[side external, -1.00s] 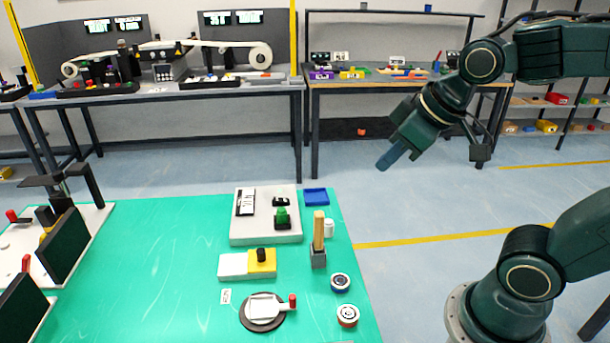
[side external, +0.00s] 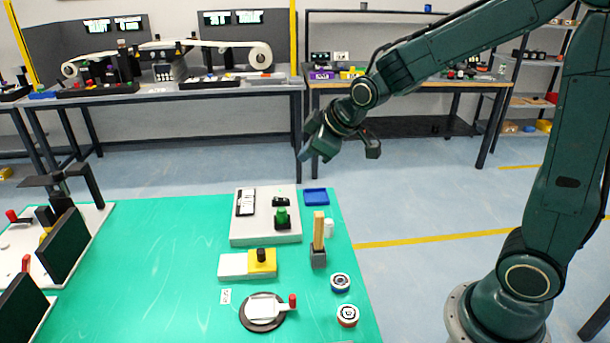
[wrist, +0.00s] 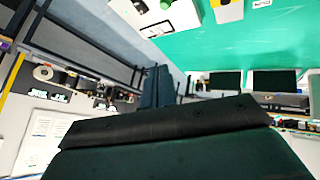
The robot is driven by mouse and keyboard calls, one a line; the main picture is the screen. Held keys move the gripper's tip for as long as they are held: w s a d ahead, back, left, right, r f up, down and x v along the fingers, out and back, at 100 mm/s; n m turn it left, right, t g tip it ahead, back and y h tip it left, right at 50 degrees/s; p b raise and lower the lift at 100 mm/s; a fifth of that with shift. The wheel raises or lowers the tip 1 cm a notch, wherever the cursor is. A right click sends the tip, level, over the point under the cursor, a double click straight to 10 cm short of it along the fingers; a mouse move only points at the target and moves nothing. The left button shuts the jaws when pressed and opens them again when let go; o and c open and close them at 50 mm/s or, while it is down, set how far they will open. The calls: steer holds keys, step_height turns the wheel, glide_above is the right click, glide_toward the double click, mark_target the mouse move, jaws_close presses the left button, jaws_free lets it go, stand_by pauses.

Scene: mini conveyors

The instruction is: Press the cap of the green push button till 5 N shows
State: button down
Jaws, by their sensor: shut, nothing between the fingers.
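The green push button (side external: 282,217) stands upright on a light grey board (side external: 262,238) at the back right of the green mat, in the side view. A small dark display (side external: 280,201) sits just behind it; its reading is too small to make out. A black and white panel (side external: 245,202) lies at the board's left. My gripper (side external: 303,156) is shut and empty, in the air above and behind the board, tilted down to the left and apart from the button. In the wrist view its closed fingers (wrist: 157,86) point away from the mat, and the board (wrist: 150,22) is partly cut off at the top.
A blue tray (side external: 316,197) and an upright wooden piece in a grey holder (side external: 318,256) stand right of the board. A yellow and white block (side external: 248,265) lies in front. A round piece with a red-knobbed lever (side external: 262,313) is nearer. The mat's middle left is clear.

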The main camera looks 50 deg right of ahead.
steer(key=w+d+f+n+t, duration=0.1)
steer(key=w+f+n, duration=0.1)
steer(key=w+f, duration=0.5)
steer(key=shift+w+d+f+n, duration=0.2)
steer(key=shift+w+f+n, duration=0.15)
steer(key=shift+w, duration=0.45)
steer(key=shift+f, duration=0.2)
glide_above(285, 213)
steer(key=shift+f, duration=4.25)
steer(key=shift+f, duration=0.85)
steer(key=shift+r, duration=0.85)
